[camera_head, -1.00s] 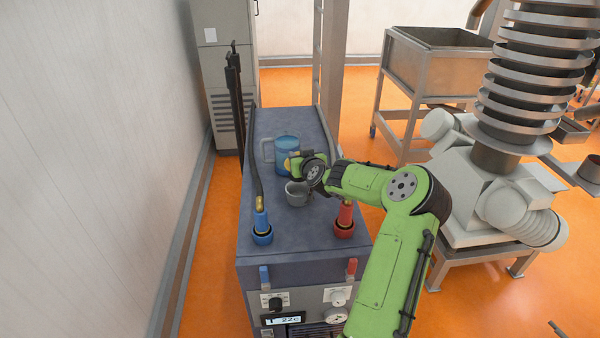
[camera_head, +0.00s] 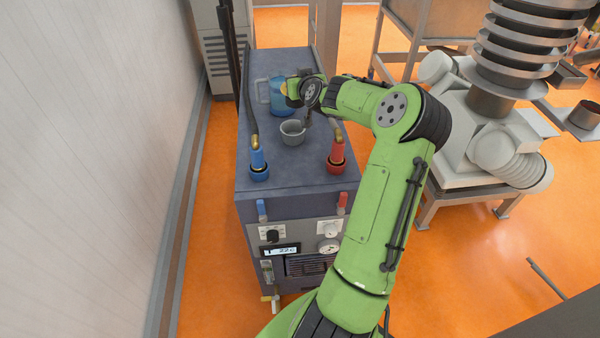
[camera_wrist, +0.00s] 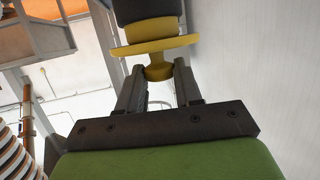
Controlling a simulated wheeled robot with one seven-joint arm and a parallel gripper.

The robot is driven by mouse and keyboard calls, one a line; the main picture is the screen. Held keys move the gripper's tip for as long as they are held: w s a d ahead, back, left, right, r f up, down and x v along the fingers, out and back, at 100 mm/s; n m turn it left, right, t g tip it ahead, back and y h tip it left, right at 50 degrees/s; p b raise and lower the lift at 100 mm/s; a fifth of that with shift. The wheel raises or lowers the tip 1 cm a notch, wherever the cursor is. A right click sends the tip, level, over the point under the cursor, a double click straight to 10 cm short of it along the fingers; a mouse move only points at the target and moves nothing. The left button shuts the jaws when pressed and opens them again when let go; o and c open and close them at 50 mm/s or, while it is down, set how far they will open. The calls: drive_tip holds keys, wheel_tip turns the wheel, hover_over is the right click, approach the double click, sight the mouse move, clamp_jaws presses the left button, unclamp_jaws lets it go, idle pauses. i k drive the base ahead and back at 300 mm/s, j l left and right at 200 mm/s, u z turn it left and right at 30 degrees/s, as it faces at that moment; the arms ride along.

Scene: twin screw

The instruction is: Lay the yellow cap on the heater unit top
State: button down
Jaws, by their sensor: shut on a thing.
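The yellow cap (camera_wrist: 155,45) has a broad rim, a narrow stem and a dark part above the rim in the wrist view. My gripper (camera_wrist: 158,74) is shut on the cap's stem. In the head view my gripper (camera_head: 300,92) is over the heater unit, in front of the blue jug, and a bit of yellow shows at its left. The heater unit top (camera_head: 295,177) is a dark blue-grey flat surface. I cannot tell the exact height of the cap above it.
On the top stand a blue jug (camera_head: 278,101), a grey cup (camera_head: 292,137), a blue hose fitting (camera_head: 258,160) and a red hose fitting (camera_head: 337,153). A black hose runs along the left edge. The front middle of the top is bare.

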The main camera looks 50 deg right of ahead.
sight(298, 167)
drive_tip(key=k+j, duration=0.65)
drive_tip(key=k, duration=0.1)
